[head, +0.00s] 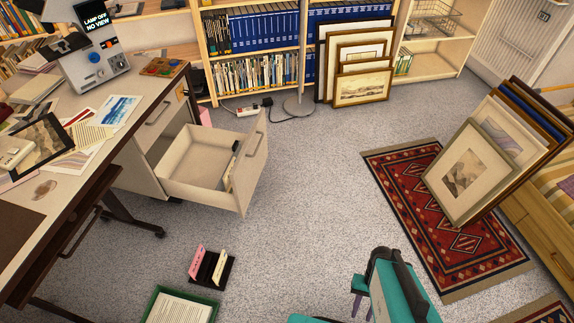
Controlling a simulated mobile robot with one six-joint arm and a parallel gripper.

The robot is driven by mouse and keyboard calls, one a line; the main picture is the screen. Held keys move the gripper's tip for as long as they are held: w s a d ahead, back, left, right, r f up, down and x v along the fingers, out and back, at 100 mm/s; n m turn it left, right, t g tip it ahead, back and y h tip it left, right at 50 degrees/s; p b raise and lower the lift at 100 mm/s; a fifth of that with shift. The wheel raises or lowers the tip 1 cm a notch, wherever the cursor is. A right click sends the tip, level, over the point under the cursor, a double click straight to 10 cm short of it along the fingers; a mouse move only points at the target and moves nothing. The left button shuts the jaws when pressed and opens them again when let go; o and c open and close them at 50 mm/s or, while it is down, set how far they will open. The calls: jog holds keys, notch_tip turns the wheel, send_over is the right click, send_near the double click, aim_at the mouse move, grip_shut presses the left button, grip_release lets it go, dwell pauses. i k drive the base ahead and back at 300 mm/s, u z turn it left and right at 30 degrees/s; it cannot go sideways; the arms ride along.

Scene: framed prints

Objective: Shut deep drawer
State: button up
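The deep drawer (181,187) of the desk pedestal is pulled far out to the right. It is a cream box with a tall front panel and a metal handle (256,143). A few thin items, one dark, stand inside against the front panel; the rest of its floor looks bare. The shallower drawer above it (158,110) looks shut. My gripper (363,306) is at the bottom, right of centre, well apart from the drawer. Its purple fingers point down, partly hidden by my teal arm, and I cannot tell how far apart they are.
Open carpet (310,180) lies between my arm and the drawer. A card holder (211,268) and a green tray (182,305) are on the floor below the drawer. A red rug (445,230) with leaning frames (468,172) is at right. A stand base (299,106) and power strip (240,112) lie behind.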

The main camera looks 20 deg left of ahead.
aim_at(191, 169)
jog(key=z, duration=0.05)
jog(key=k, duration=0.7)
jog(key=u, duration=0.6)
jog(key=k, duration=0.7)
jog(key=u, duration=0.65)
jog(key=i, duration=1.55)
jog(key=z, duration=0.45)
jog(key=k, duration=0.3)
jog(key=u, duration=0.1)
